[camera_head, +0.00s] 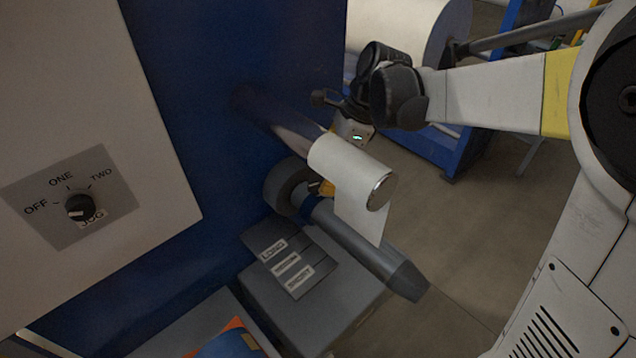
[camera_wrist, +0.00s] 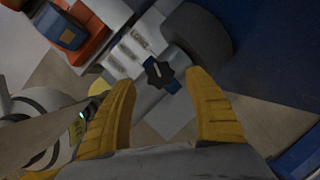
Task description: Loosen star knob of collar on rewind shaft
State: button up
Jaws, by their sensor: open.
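No contact with the knob is visible. In the head view, only a yellow bit of my gripper (camera_head: 327,187) shows; a white film roll (camera_head: 345,165) hides much of it.
The white film roll sits on an upper shaft, with a loose sheet hanging close to my gripper. A grey box with labelled plates (camera_head: 305,300) lies below the rewind shaft (camera_head: 375,258). A blue machine wall (camera_head: 230,60) stands left. Open floor (camera_head: 450,230) lies right.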

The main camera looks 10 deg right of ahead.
jog(key=shift+x, duration=1.35)
jog(key=c, duration=1.2)
jog(key=n+g, duration=0.1)
jog(key=n, duration=0.2)
jog(key=shift+w+r, duration=0.1)
jog(key=shift+n+g+p, duration=0.4)
jog(key=shift+n, duration=0.6)
jog(key=o, duration=1.2)
